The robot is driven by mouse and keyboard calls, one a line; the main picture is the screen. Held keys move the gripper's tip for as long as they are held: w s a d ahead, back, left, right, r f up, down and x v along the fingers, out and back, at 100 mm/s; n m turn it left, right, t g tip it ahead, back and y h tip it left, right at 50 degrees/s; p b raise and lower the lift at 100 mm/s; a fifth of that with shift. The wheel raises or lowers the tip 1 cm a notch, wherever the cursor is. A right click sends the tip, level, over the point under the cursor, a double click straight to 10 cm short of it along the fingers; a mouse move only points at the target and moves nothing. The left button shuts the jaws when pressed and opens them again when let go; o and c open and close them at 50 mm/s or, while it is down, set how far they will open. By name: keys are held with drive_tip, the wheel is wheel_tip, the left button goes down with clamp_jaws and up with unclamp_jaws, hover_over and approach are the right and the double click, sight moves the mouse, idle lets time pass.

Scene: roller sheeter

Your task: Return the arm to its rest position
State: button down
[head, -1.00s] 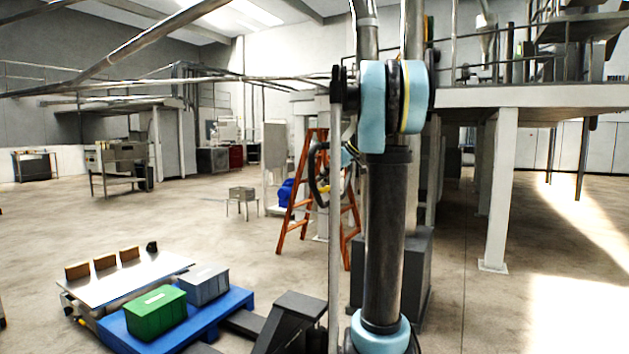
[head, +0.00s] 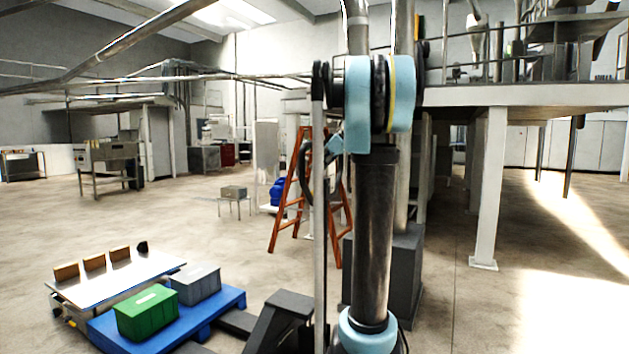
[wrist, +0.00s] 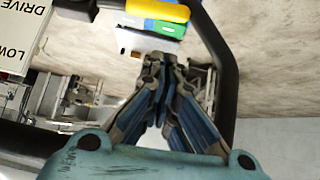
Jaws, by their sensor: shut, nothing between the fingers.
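My gripper (wrist: 160,62) shows in the wrist view, shut and empty, its fingertips together. Beyond its tips in that view lie the green and blue shapes of the bins and pallet, with a pale board beside them. In the head view my arm stands nearly upright in front of the camera, a dark tube between light blue joints. The gripper itself does not show in the head view.
A blue pallet (head: 229,301) at lower left bears a green bin (head: 147,312) and a grey bin (head: 196,285). Beside it a white board (head: 110,282) carries brown blocks (head: 94,263). An orange ladder (head: 286,205) stands behind my arm. Open floor lies right.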

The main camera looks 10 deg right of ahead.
drive_tip(key=v, duration=0.7)
drive_tip(key=s+a+f+m+g+h, duration=0.1)
drive_tip(key=s+a+f+m+h, duration=0.15)
drive_tip(key=s+f, duration=0.75)
drive_tip(key=s+a+f+m+g+h, duration=0.1)
drive_tip(key=s+a+f+m, duration=0.25)
drive_tip(key=s+f, duration=0.65)
drive_tip(key=s+d+f+m+g+h, duration=0.1)
drive_tip(key=s+f+m+h, duration=0.2)
drive_tip(key=s+f, duration=1.6)
wheel_tip(320, 180, down, 3)
drive_tip(key=shift+d+m, duration=0.25)
drive_tip(key=shift+m, duration=0.65)
drive_tip(key=shift+w+h, duration=0.1)
drive_tip(key=shift+h, duration=0.15)
drive_tip(key=shift+w+f, duration=0.2)
drive_tip(key=shift+w, duration=0.15)
